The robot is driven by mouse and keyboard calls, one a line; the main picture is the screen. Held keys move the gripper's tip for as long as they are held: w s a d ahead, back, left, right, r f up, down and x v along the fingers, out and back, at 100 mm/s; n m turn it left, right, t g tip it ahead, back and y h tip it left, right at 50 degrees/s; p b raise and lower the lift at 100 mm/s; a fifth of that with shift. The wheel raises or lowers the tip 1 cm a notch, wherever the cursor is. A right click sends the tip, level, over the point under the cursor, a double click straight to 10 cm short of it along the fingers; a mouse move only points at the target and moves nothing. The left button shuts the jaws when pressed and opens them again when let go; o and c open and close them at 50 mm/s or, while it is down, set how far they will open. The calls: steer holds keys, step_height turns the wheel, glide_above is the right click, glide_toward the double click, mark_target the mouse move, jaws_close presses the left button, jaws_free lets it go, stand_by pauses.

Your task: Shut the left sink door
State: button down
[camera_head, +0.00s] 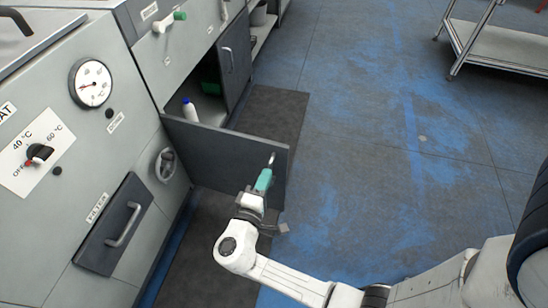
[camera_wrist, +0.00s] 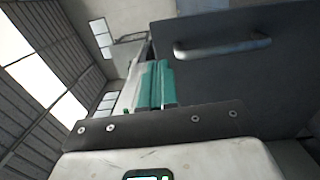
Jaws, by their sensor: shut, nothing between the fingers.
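The left sink door (camera_head: 222,150) is a dark grey panel standing wide open, swung out from the grey cabinet. Its metal handle (camera_head: 271,159) is near the free end, on the face toward me. My gripper (camera_head: 265,179), with teal fingers, is shut and empty in front of that face, just below the handle. I cannot tell whether it touches the door. In the wrist view the fingers (camera_wrist: 155,85) point forward beside the door (camera_wrist: 245,85), left of its handle (camera_wrist: 222,47).
The right sink door (camera_head: 234,60) looks nearly closed. A dark mat (camera_head: 273,110) lies below. A unit with a gauge (camera_head: 91,83) is at left. The blue floor at right is clear up to a metal cart (camera_head: 495,45).

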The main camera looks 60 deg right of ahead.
mark_target(277, 149)
steer(key=b+x, duration=0.1)
steer(key=x, duration=0.7)
steer(key=shift+d, duration=0.1)
